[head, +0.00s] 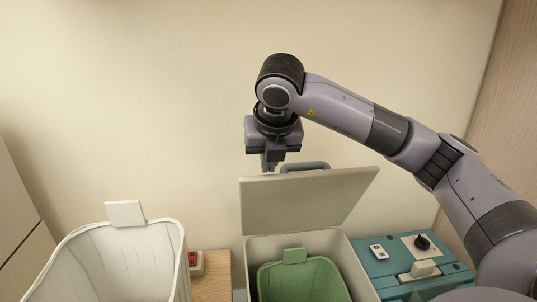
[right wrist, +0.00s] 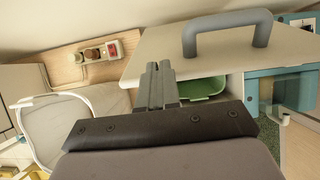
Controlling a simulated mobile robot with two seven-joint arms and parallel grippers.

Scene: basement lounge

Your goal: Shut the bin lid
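The bin lid (head: 305,200) is a flat beige panel standing open, tilted up at the back of a beige bin (head: 292,245). A grey handle (head: 304,167) shows at the lid's top edge, and the handle also shows in the right wrist view (right wrist: 228,30). A green inner bucket (head: 300,280) sits inside the open bin. My right gripper (head: 268,168) points down just above the lid's upper left part, left of the handle. Its fingers (right wrist: 158,70) are together with nothing visible between them. My left gripper is not in view.
A white open basket (head: 105,265) stands at the left. A wooden surface (head: 215,273) with a red-switched box (head: 195,263) lies between it and the bin. A teal unit (head: 385,262) with a black knob stands at the right. The wall is behind.

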